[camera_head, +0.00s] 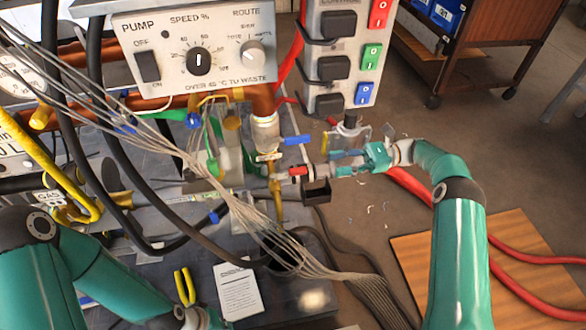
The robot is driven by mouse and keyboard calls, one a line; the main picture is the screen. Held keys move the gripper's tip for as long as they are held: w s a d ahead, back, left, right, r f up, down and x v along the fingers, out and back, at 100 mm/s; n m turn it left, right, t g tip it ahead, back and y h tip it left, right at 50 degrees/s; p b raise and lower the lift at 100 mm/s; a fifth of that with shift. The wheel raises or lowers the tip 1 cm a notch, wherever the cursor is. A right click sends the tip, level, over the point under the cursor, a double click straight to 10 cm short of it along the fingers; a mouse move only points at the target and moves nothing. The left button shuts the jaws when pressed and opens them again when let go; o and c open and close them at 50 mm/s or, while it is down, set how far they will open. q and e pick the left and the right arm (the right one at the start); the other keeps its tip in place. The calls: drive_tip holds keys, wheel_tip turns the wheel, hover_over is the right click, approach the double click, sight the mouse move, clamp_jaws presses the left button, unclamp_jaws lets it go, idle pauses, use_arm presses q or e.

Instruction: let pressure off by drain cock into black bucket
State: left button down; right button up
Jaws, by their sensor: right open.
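A brass pipe (278,208) runs down below the copper pipework in the middle. A small red part (298,171), which may be the drain cock's handle, sits beside its top. A blue lever (297,140) is just above. My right gripper (318,169) is open, reaching in from the right with its tips close to the red part; I cannot tell whether they touch. What looks like the black bucket (283,264) is under the pipe, partly hidden by grey cables. My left gripper (205,319) is at the bottom edge, mostly cut off.
A pump control box (198,62) and a switch panel (340,60) stand above the work area. Loose grey cables (320,268) cross in front of the bucket. A printed sheet (240,290) and a yellow-handled tool (184,287) lie lower left. Red hoses (520,293) cross the floor at right.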

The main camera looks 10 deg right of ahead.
sight(293, 170)
drive_tip(key=a+b, duration=0.2)
drive_tip(key=a, duration=1)
drive_tip(key=shift+a, duration=0.4)
drive_tip(key=shift+c, duration=0.4)
clamp_jaws()
